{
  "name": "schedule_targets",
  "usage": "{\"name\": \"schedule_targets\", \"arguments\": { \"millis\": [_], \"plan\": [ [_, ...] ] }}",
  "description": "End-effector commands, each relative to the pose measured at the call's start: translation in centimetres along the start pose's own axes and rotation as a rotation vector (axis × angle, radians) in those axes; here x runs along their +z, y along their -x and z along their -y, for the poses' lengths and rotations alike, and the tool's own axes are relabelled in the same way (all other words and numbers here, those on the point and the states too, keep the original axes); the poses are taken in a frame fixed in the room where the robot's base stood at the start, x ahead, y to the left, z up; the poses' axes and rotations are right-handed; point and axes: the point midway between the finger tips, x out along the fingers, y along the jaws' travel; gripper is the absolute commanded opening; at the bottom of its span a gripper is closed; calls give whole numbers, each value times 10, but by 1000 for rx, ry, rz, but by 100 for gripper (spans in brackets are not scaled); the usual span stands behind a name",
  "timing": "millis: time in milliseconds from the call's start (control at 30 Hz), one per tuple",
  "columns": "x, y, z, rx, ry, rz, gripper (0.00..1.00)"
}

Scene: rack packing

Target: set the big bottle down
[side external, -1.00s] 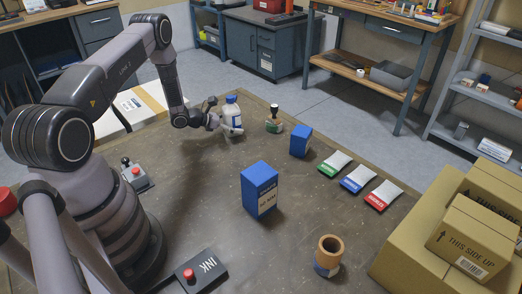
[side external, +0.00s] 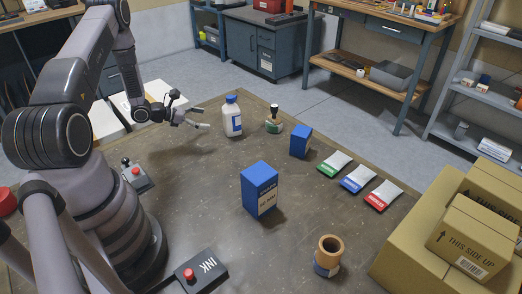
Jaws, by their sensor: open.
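The big bottle (side external: 232,118) is white with a blue cap and a blue mark on its label. It stands upright on the brown table (side external: 185,215) near the back edge. My gripper (side external: 203,116) is open and empty. It is to the left of the bottle, with a gap between its fingertips and the bottle.
A small blue box (side external: 301,141) and a larger blue box (side external: 259,188) stand on the table. Several packets lie at right, including a green-ended one (side external: 335,163).

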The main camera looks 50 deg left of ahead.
Motion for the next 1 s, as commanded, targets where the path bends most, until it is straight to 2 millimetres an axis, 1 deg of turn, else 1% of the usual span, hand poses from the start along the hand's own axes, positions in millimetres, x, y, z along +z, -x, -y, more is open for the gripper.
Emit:
{"name": "schedule_targets", "arguments": {
  "millis": [67, 133, 167, 267, 300, 367, 400, 467, 500, 533, 600, 667, 700, 767, 800, 867, 900, 1000],
  "plan": [
    [8, 4, 2, -13, -19, 2, 92],
    [28, 3, 8, -60, -75, 5, 92],
    [41, 2, 13, -91, -111, 6, 92],
    [99, 0, 43, -240, -292, 8, 92],
    [124, 2, 61, -313, -383, 6, 92],
    [161, 8, 92, -427, -532, -1, 92],
    [182, 14, 112, -500, -633, -8, 92],
    [209, 26, 144, -604, -787, -20, 92],
    [224, 36, 164, -668, -892, -30, 92],
    [234, 45, 179, -715, -971, -38, 92],
    [252, 66, 212, -814, -1160, -61, 92],
    [264, 88, 236, -888, -1325, -83, 92],
    [269, 102, 251, -932, -1439, -100, 92],
    [275, 125, 270, -987, -1609, -126, 92],
    [278, 140, 280, -1015, -1726, -147, 92],
    [280, 163, 292, -1048, -1900, -179, 92],
    [281, 178, 298, -1059, -2015, -203, 92],
    [281, 210, 306, -1061, -2276, -264, 92]
  ]
}}
